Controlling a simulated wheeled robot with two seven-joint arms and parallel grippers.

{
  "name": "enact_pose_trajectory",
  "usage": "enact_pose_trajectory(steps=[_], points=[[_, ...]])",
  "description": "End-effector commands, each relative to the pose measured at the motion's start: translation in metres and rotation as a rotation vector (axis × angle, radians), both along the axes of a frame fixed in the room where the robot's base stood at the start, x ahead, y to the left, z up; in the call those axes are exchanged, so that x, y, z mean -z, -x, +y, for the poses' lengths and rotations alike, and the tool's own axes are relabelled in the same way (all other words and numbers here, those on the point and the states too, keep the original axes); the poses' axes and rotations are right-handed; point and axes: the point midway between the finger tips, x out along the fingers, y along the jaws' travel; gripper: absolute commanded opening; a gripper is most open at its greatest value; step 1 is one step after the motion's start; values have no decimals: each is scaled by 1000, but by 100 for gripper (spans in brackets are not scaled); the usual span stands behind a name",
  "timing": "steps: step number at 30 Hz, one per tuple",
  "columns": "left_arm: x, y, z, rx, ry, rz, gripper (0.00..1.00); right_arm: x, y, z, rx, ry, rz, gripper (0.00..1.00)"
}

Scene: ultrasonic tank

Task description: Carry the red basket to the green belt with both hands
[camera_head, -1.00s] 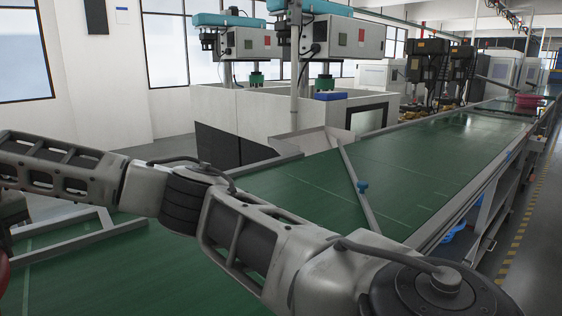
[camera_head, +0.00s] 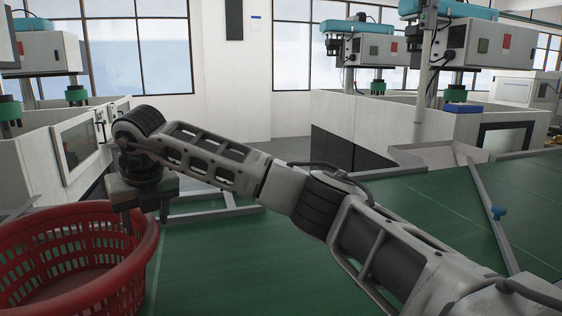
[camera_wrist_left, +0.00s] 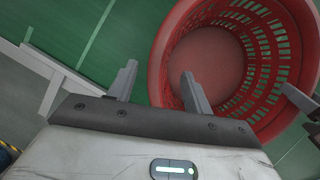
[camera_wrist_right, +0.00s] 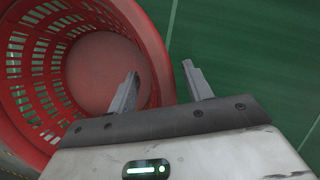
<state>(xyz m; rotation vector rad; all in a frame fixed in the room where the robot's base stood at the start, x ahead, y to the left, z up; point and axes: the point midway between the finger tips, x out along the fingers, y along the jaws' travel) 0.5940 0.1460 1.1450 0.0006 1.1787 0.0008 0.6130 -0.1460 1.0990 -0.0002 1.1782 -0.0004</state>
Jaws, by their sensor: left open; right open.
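The red basket (camera_head: 146,250) is a round, slotted, open-topped tub standing on the green belt (camera_head: 250,265) at the lower left of the head view. Its inside looks empty. My right gripper (camera_head: 146,215) points down at the basket's right rim, open. In the right wrist view the fingers (camera_wrist_right: 160,88) straddle the basket's rim (camera_wrist_right: 152,42), one inside and one outside. My left gripper is outside the head view. In the left wrist view its open fingers (camera_wrist_left: 160,88) lie either side of the rim (camera_wrist_left: 160,50); contact cannot be told.
White machine housings (camera_head: 400,125) stand behind the belt. A low metal frame (camera_head: 215,208) runs along the belt's far edge. The belt between basket and guide bar is clear.

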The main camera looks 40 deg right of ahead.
Motion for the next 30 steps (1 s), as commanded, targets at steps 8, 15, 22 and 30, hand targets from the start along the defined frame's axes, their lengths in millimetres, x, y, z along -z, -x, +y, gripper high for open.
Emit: enact_pose_trajectory(steps=[8,15,22,30], points=[[-51,21,0,0,0,-2,50,0,0,0,0,0,0,50],[-65,27,0,-1,-2,0,50,-4,1,0,0,0,-1,50],[-65,27,0,0,-1,1,50,-40,16,0,0,-1,-5,50],[-64,27,0,1,-1,1,50,-91,37,0,0,-1,-3,50]])
